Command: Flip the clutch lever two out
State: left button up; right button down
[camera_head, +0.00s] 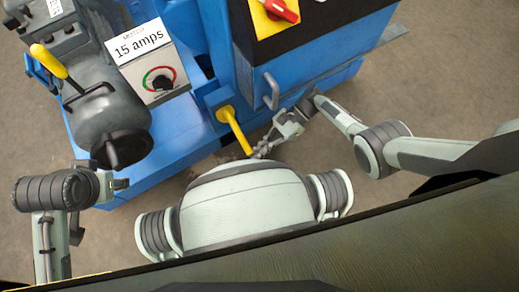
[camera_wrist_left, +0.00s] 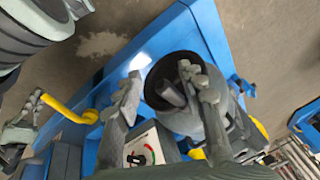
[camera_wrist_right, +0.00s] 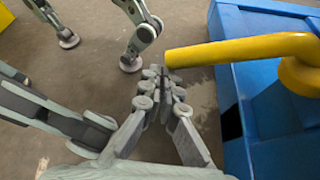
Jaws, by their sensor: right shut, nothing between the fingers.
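A yellow lever (camera_head: 234,130) slants down from a blue bracket on the front of the blue machine. It is large in the right wrist view (camera_wrist_right: 240,50), its free end beside my fingertips. My right gripper (camera_head: 262,153) is shut and empty, close to that free end; I cannot tell whether they touch. The closed fingers show in the right wrist view (camera_wrist_right: 164,80). A second yellow lever (camera_head: 48,60) stands on the grey motor unit at upper left. My left gripper (camera_head: 121,184) is mostly hidden in the head view; the left wrist view (camera_wrist_left: 163,82) shows its fingers apart, before the motor's dark round end.
A grey box (camera_head: 148,62) labelled "15 amps" carries a black knob on a red and green dial. A grey handle (camera_head: 271,92) sticks out of the blue machine near my right wrist. A red switch (camera_head: 282,10) sits on a yellow plate above. Bare floor shows at right.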

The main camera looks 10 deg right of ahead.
pick_arm(q)
jog(key=shift+s, duration=0.2)
pick_arm(e)
jog(key=shift+w+a+r, duration=0.1)
jog(key=shift+r, duration=0.25)
jog(key=shift+w+r, duration=0.15)
jog(key=v, duration=1.1)
jog(key=shift+d, duration=0.6)
pick_arm(q)
jog(key=shift+s, duration=0.1)
pick_arm(e)
jog(key=shift+s, duration=0.25)
